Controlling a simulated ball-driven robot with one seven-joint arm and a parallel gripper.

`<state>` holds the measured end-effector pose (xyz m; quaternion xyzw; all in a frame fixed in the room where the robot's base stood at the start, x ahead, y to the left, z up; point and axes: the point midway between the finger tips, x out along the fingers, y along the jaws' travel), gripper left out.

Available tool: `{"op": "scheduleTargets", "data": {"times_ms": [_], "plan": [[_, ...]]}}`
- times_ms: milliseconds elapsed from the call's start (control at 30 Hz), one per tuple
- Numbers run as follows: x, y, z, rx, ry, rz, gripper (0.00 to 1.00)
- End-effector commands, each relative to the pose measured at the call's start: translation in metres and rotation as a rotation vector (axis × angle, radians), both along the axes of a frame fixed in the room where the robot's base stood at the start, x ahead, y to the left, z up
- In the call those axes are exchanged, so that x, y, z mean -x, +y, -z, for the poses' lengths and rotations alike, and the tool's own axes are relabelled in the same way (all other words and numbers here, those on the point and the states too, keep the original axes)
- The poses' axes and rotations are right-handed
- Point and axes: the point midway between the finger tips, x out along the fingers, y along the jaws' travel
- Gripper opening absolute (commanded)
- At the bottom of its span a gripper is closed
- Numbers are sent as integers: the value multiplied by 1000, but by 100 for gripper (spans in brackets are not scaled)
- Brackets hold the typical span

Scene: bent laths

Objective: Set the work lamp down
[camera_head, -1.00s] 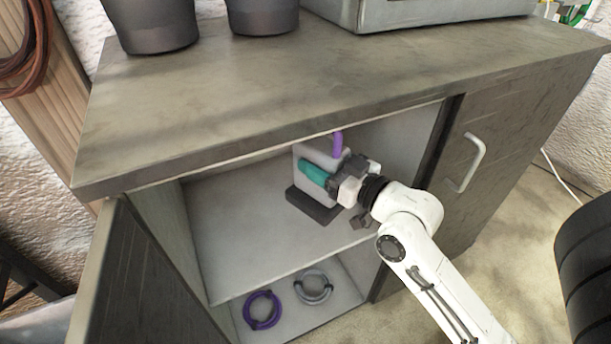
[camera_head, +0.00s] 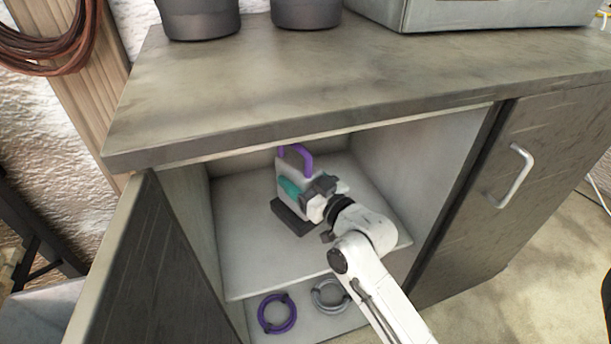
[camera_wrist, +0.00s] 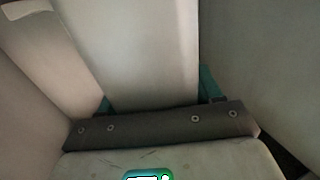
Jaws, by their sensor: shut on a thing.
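The work lamp has a pale upright body (camera_head: 284,168), a purple handle on top, a teal part on its face and a dark flat base (camera_head: 292,217). It is inside the open cabinet, upright, at the upper shelf (camera_head: 243,250). I cannot tell whether its base touches the shelf. My gripper (camera_head: 321,187) is shut on the lamp from the right, and hides part of its body. In the wrist view a pale panel (camera_wrist: 150,50), a dark screwed bar and teal bits fill the near view.
The left door (camera_head: 150,270) stands open, and the right door (camera_head: 480,200) is closed. A purple ring (camera_head: 265,315) and a grey ring (camera_head: 319,300) lie on the lower level. The upper shelf is bare around the lamp, under the cabinet top (camera_head: 300,85).

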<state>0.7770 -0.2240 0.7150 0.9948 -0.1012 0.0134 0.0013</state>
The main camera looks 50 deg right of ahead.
Motion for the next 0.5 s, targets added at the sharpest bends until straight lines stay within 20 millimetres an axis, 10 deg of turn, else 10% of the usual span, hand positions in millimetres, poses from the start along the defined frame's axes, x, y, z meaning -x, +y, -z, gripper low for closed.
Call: {"op": "scheduleTargets", "data": {"times_ms": [500], "plan": [[-5, 1, 32, 3, -10, 1, 0]]}}
